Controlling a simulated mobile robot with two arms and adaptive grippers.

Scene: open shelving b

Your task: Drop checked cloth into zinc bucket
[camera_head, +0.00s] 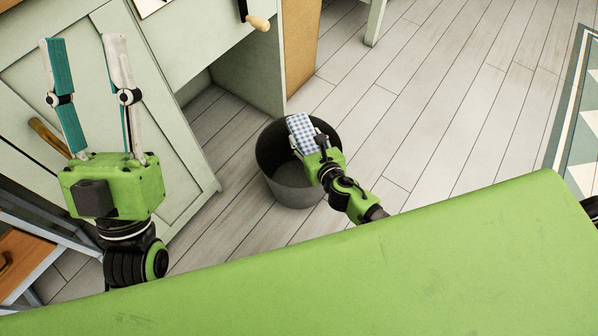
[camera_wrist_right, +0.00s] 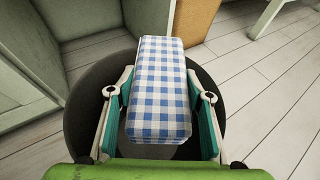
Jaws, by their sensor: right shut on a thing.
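The checked cloth (camera_head: 301,131) is blue and white and folded into a block. My right gripper (camera_head: 308,146) is shut on it and holds it over the open mouth of the zinc bucket. The right wrist view shows the cloth (camera_wrist_right: 158,88) between the two fingers of the right gripper (camera_wrist_right: 160,110), with the dark bucket (camera_wrist_right: 88,98) beneath. The grey bucket (camera_head: 289,190) stands upright on the floor; the arm and cloth hide part of its rim and inside. My left gripper (camera_head: 90,60) is open and empty, raised at the left in front of the cabinet.
A pale green cabinet (camera_head: 200,35) with an open lower space stands behind and left of the bucket. A brown panel (camera_head: 301,40) is at its right end. Plank floor (camera_head: 450,110) lies clear to the right. A patterned rug (camera_head: 580,120) is at the far right.

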